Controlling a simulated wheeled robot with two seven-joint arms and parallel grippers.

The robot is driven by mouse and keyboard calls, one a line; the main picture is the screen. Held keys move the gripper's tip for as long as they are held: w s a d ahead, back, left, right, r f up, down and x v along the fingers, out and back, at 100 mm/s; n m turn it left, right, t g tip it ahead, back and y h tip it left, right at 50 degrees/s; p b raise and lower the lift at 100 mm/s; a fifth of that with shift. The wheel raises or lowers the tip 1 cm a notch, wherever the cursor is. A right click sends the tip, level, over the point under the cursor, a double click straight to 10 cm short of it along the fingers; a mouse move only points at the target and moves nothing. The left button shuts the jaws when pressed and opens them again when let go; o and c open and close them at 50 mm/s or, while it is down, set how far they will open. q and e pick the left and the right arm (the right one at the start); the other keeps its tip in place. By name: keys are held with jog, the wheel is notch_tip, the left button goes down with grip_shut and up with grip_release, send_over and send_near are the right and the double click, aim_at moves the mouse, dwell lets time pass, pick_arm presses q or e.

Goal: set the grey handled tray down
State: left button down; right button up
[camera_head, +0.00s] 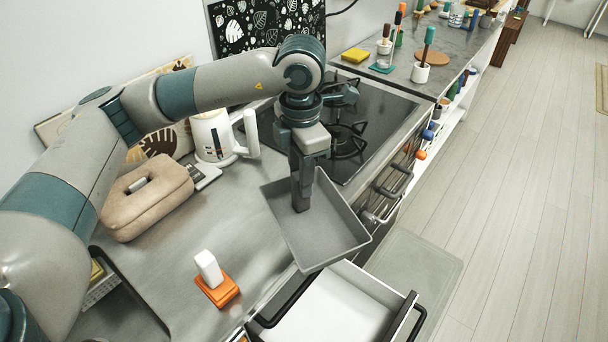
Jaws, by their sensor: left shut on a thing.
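The grey handled tray (312,241) is in the middle of the head view, over the counter's front edge near the cooktop. It looks tilted, with its near right corner beyond the counter edge. My left gripper (301,205) reaches down from above and is shut on the tray. Its fingers hide the part they hold, so the handle is hard to make out. I cannot tell whether the tray's underside touches the counter. My right gripper is not in view.
An open white drawer (340,306) juts out below the tray. An orange block with a white top (217,288), a beige bag-like case (147,196) and a white kettle (213,136) stand on the counter (185,262). The black cooktop (375,108) lies behind the tray.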

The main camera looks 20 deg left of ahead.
pick_arm(q)
jog(key=m, duration=0.6)
jog(key=shift+s+a+r+m, duration=0.1)
jog(key=shift+s+a+m, duration=0.15)
jog(key=shift+a+m, duration=0.15)
jog(key=m, duration=0.6)
jog(key=shift+s+a+m, duration=0.3)
jog(key=shift+a, duration=0.05)
jog(key=m, duration=0.6)
jog(key=shift+s+a+m, duration=0.3)
jog(key=shift+s+a, duration=0.05)
jog(key=shift+a, duration=0.05)
jog(key=m, duration=0.7)
jog(key=shift+s+a, duration=0.4)
jog(key=shift+d, duration=0.15)
